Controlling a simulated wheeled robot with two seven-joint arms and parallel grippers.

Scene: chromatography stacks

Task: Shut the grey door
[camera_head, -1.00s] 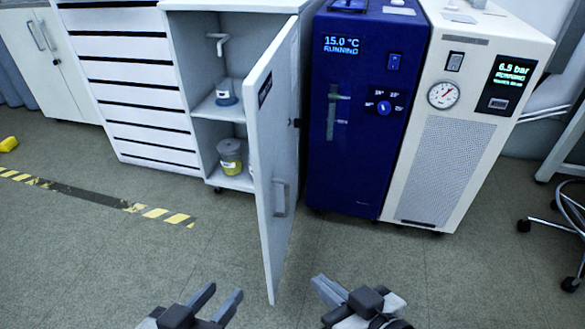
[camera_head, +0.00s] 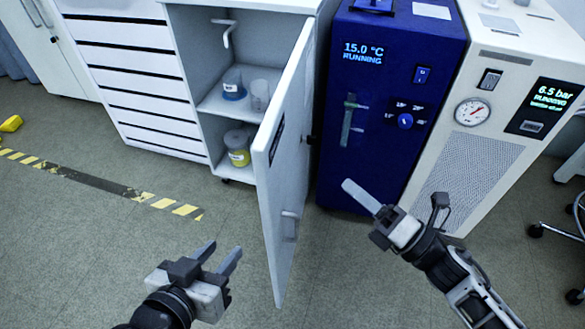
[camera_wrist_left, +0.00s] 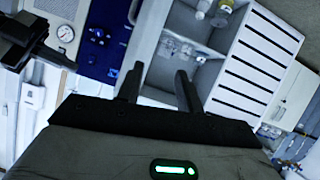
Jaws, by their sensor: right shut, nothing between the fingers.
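The grey door (camera_head: 279,165) of the cabinet (camera_head: 184,70) stands wide open in the head view, jutting out toward me. Its bar handle (camera_head: 289,226) is on the right-hand face, near the free edge. My left gripper (camera_head: 221,252) is open and empty, to the left of the door's lower end and apart from it. My right gripper (camera_head: 348,187) is shut and empty, to the right of the door, in front of the blue unit and apart from the door. In the left wrist view the left fingers (camera_wrist_left: 155,78) are spread, with the open cabinet beyond.
The blue unit (camera_head: 385,110) and the white unit with a gauge (camera_head: 470,150) stand right of the door. Shelves inside the cabinet hold a blue-based container (camera_head: 233,85) and a yellow one (camera_head: 239,150). A drawer stack (camera_head: 130,75) is on the left.

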